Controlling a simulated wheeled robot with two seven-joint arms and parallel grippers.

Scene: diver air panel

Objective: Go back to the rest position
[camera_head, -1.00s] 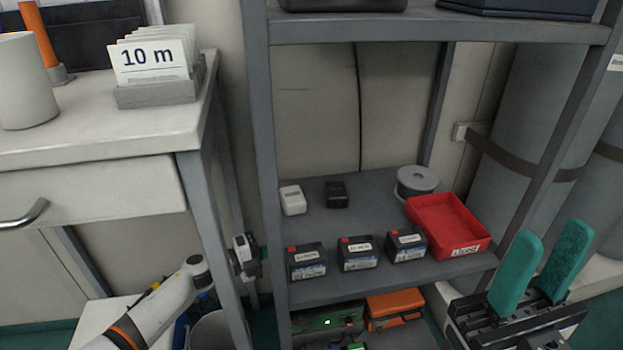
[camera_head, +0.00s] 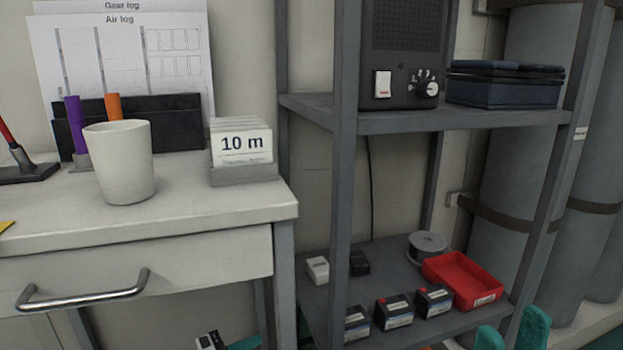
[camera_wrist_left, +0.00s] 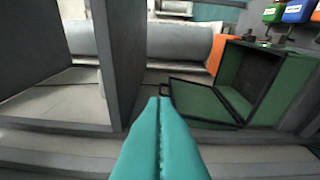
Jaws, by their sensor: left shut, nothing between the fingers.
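My left gripper (camera_head: 243,343) shows only partly at the bottom edge of the head view, below the bench drawer. In the left wrist view its teal fingers (camera_wrist_left: 158,103) are pressed together with nothing between them, pointing toward a floor-level area. My right gripper (camera_head: 512,335) shows only its teal fingertips at the bottom right of the head view, in front of the shelf. They stand apart, and I see nothing between them. Most of both arms is out of view.
A grey shelf post (camera_head: 343,180) stands right of the bench (camera_head: 215,212). The shelf holds several batteries (camera_head: 393,312) and a red tray (camera_head: 462,281). A white cup (camera_head: 121,165) and depth cards (camera_head: 242,150) stand on the bench. An open green case (camera_wrist_left: 248,82) is near my left fingers.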

